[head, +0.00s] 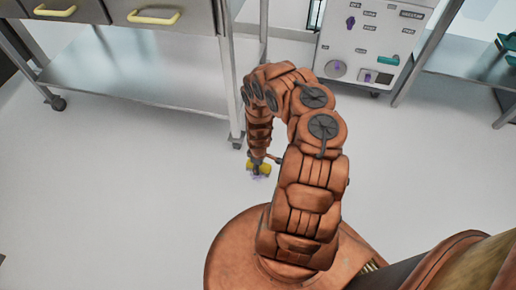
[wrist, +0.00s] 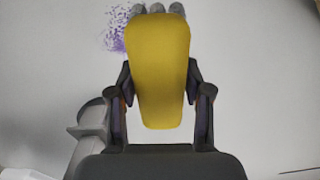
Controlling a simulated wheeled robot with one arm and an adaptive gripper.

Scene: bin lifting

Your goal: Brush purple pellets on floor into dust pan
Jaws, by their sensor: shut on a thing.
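My gripper (wrist: 160,88) is shut on a yellow brush handle (wrist: 160,45), with one finger on each side. Grey rounded parts at the brush's far end (wrist: 155,8) show at the top edge of the wrist view. Purple pellets (wrist: 117,35) lie scattered on the floor, just left of the brush's far end. In the head view my gripper (head: 259,163) reaches down near the floor, with bits of the yellow brush (head: 265,169) beside it and faint purple pellets (head: 257,177) below. I cannot make out a dust pan in either view.
A metal bench (head: 140,75) with drawers and yellow handles stands at the left, its leg (head: 235,105) close to my gripper. A white panelled machine (head: 365,40) stands at the back. A second bench (head: 460,60) is at the right. The left floor is clear.

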